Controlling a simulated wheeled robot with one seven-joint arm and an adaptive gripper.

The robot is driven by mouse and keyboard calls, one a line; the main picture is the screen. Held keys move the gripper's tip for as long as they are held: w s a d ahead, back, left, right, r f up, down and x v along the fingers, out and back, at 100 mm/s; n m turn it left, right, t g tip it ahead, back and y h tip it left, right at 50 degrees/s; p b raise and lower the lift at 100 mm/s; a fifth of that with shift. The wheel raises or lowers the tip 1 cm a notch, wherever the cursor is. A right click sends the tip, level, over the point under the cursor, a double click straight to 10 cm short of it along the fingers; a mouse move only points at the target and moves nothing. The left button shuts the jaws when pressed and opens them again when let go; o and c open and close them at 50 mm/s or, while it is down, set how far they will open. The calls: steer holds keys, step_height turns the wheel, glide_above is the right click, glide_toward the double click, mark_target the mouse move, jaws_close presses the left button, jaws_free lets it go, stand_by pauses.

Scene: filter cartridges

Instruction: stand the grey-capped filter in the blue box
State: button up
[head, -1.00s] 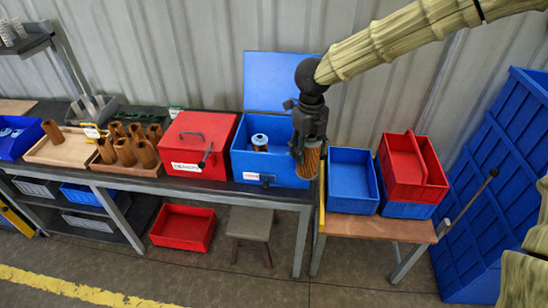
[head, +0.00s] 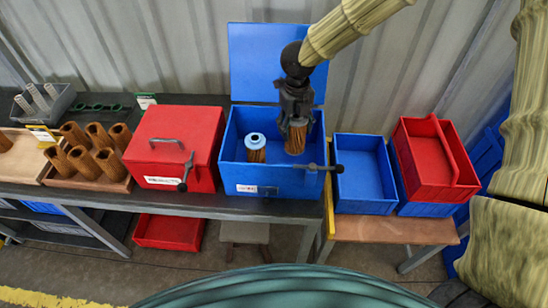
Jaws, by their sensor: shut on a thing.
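The blue box (head: 268,182) stands on the dark bench with its lid (head: 252,60) raised at the back. A filter with a pale blue cap (head: 256,141) and orange pleats stands upright inside it, on the left. My gripper (head: 297,116) points down, shut on the top of another filter (head: 296,137) with orange-brown pleats, held roughly upright. Its cap is mostly hidden by the fingers and looks greyish. This filter is within the box's opening on the right side, apart from the pale blue one. I cannot tell whether it touches the box floor.
A shut red box (head: 175,140) stands to the left, beyond it a wooden tray (head: 108,186) of several brown cylinders. A latch lever (head: 322,168) projects at the blue box's front right. A blue bin (head: 362,172) and a red bin (head: 432,150) stand to the right.

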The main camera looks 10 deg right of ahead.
mark_target(294, 150)
steer(key=shift+s+f, duration=0.2)
steer(key=shift+f, duration=0.2)
steer(key=f, duration=0.1)
steer(key=s+f+p, duration=0.1)
steer(key=shift+s+f, duration=0.15)
steer(key=shift+f, duration=0.25)
steer(key=w+f, duration=0.1)
steer(key=f, duration=0.1)
steer(key=shift+w+f+p, duration=0.3)
steer(key=shift+w+p, duration=0.05)
steer(key=shift+s+f, duration=0.2)
step_height(294, 150, down, 3)
steer(key=shift+s+r+p, duration=0.15)
steer(key=shift+r+p, duration=0.05)
steer(key=shift+p, duration=0.4)
steer(key=shift+f, duration=0.35)
steer(key=shift+r, duration=0.1)
steer(key=o, duration=1.1)
